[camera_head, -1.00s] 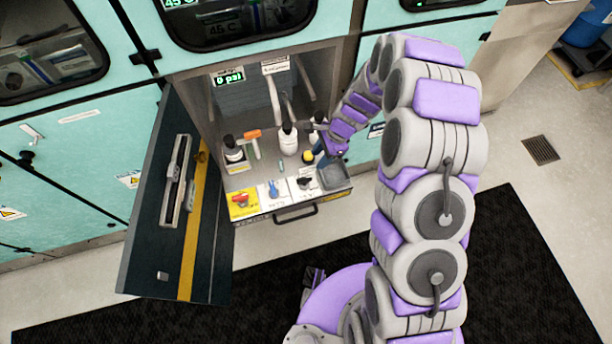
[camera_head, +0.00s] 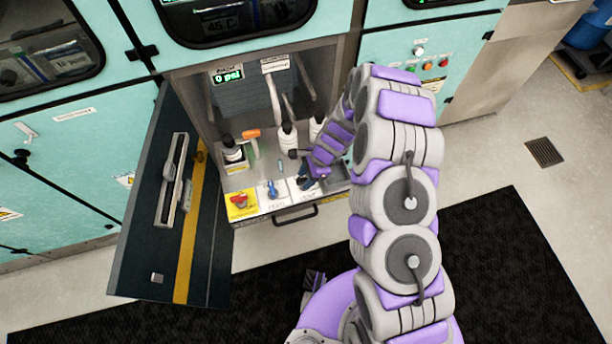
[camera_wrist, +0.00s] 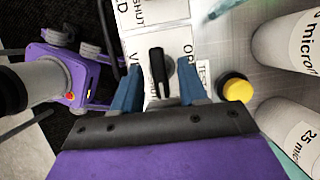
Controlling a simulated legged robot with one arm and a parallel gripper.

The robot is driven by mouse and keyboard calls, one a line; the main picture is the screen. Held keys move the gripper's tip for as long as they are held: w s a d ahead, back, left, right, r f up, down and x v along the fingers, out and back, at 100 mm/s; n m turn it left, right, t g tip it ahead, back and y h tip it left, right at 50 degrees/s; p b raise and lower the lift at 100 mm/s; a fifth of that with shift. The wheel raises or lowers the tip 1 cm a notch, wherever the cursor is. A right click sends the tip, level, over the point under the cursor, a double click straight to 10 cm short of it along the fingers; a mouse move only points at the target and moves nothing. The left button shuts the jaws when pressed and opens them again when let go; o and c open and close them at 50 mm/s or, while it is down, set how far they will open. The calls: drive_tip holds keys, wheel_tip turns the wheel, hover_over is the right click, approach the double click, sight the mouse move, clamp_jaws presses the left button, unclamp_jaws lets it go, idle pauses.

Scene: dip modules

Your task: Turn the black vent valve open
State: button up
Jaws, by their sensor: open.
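The black vent valve handle (camera_wrist: 157,72) stands on a white label plate (camera_wrist: 150,12) in the wrist view. The plate carries printed words, partly covered. My gripper (camera_wrist: 157,88) is open, with one blue finger on each side of the handle. I cannot tell whether either finger touches it. In the head view my gripper (camera_head: 308,178) is over the right part of the drawer-like panel and hides the black valve.
A red valve on a yellow plate (camera_head: 241,204) and a blue valve (camera_head: 272,190) lie left of my gripper. White filter bottles (camera_head: 287,136) stand behind. A yellow-capped button (camera_wrist: 236,88) is close to the right finger. The open cabinet door (camera_head: 160,235) stands at left.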

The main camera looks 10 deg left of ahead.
drive_tip(key=shift+a, duration=0.1)
clamp_jaws()
